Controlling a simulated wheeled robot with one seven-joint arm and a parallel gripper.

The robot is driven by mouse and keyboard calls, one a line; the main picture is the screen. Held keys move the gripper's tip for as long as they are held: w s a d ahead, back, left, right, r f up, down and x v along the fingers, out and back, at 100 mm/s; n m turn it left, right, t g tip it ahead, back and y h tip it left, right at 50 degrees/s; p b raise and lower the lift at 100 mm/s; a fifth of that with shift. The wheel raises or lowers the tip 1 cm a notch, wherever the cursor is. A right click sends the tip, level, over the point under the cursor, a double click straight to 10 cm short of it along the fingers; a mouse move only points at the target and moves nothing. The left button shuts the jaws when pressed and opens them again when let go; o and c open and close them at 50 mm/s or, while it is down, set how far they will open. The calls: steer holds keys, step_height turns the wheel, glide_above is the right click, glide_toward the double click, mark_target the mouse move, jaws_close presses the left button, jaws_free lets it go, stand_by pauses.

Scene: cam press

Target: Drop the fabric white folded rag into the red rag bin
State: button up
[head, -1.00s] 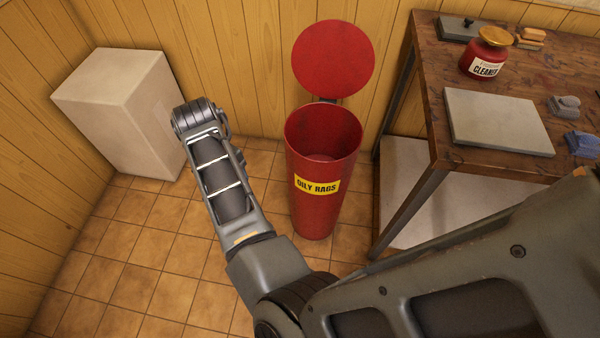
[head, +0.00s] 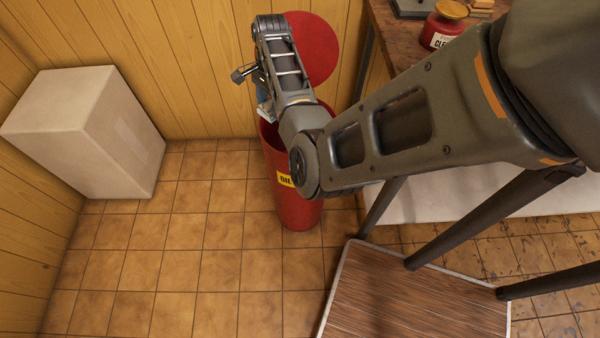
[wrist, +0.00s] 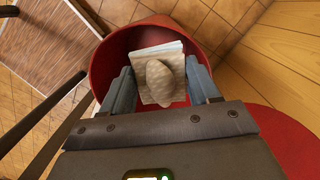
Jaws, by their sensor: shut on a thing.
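The red rag bin (head: 296,212) stands on the tiled floor, its yellow label partly hidden by my arm. Its round red lid (head: 318,50) is open behind it. In the wrist view I look down into the bin (wrist: 108,52). My gripper (wrist: 158,72) is shut on the folded rag (wrist: 150,52), a pale tan, square bundle with a rounded lump on top and a whitish far edge. The rag is over the bin's mouth, inside the rim's outline; its height above the rim is unclear. In the head view my arm hides most of the gripper and rag.
A workbench (head: 383,22) with a red cleaner jar (head: 443,25) stands at the right. A pale box (head: 85,130) stands at the left by the wooden wall. A brown, light-edged panel (head: 415,300) is at lower right. Tiled floor between box and bin is clear.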

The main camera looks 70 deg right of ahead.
steer(key=s+d+f+m, duration=0.1)
steer(key=s+d+m, duration=0.5)
steer(key=s, duration=0.1)
step_height(320, 180, down, 6)
steer(key=b, duration=0.5)
steer(key=shift+w+d+f+m+t, duration=0.15)
steer(key=shift+d+f+m+t, duration=0.05)
steer(key=shift+m+t, duration=0.1)
steer(key=o, duration=1.1)
steer(key=shift+r, duration=0.1)
step_height(320, 180, up, 8)
steer(key=shift+s+d+f, duration=0.25)
steer(key=shift+s, duration=0.15)
